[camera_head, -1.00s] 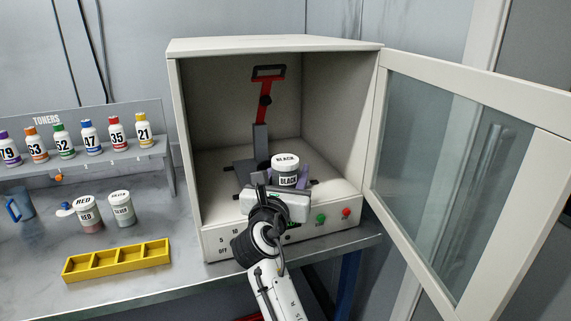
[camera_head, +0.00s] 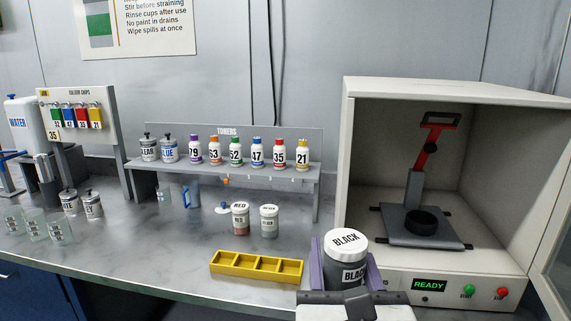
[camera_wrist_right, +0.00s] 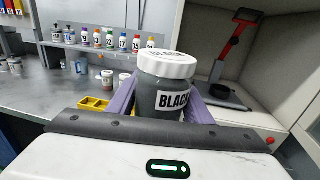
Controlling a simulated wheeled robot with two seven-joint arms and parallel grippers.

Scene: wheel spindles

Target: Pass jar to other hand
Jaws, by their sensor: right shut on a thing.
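The jar (camera_head: 346,262) is dark grey with a white lid, and both lid and label read BLACK. It is upright between the purple fingers of my right gripper (camera_head: 345,275), which is shut on it at the bottom of the head view. In the right wrist view the jar (camera_wrist_right: 165,92) stands upright between the same fingers (camera_wrist_right: 160,100). The gripper holds it in front of the bench and the open cabinet. My left gripper is in neither view.
The cabinet (camera_head: 440,84) stands open at right, with a clamp stand (camera_head: 425,226) inside and a READY display. A yellow tray (camera_head: 256,267), two labelled jars (camera_head: 240,220) and a toner shelf (camera_head: 221,174) are on the bench. Glass cups (camera_head: 35,226) stand at left.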

